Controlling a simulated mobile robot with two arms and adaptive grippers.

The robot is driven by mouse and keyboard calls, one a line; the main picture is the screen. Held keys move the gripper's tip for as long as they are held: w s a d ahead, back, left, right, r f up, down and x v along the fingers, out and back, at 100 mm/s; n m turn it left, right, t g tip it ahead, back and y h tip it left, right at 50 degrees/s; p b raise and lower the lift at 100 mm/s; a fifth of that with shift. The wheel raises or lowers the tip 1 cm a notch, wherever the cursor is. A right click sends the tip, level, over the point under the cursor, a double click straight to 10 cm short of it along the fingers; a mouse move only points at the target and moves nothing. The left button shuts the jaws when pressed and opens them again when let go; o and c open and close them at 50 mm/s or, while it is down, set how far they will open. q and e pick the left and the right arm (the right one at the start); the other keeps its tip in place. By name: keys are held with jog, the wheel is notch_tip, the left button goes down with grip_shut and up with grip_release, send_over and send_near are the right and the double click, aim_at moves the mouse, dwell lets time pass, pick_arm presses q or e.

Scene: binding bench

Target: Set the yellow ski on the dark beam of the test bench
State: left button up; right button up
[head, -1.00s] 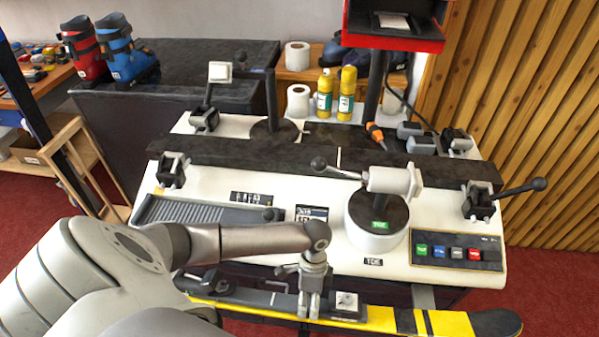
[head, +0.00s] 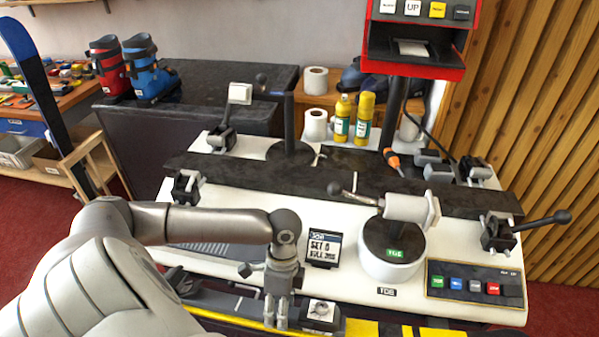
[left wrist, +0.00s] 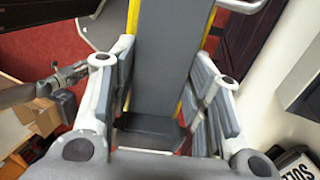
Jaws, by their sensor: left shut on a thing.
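The yellow ski (head: 362,328) with black bands lies across the bottom of the head view, in front of the bench's front edge. It is partly cut off by the frame. My left gripper (head: 276,312) is shut on the ski near its bindings. In the left wrist view the gripper's fingers (left wrist: 165,110) stand on both sides of the ski's dark top (left wrist: 168,60), with yellow edges showing. The dark beam (head: 290,176) runs across the test bench, farther back than the ski, with nothing lying along it. My right gripper is not in view.
Black clamps (head: 187,187) and (head: 497,232) stand near the beam's ends. A white toe unit (head: 392,255) with a lever stands before the beam. A button panel (head: 476,287) sits at the right front. Yellow bottles (head: 363,118) and a red-framed display column (head: 412,60) are behind.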

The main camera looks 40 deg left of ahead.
aim_at(258, 312)
pick_arm(q)
jog(key=shift+s+a+r, duration=0.55)
jog(key=shift+s+a, duration=0.2)
jog(key=shift+a, duration=0.15)
jog(key=shift+s+a+r, duration=0.55)
jog(key=shift+s+a, duration=0.15)
jog(key=shift+a, duration=0.2)
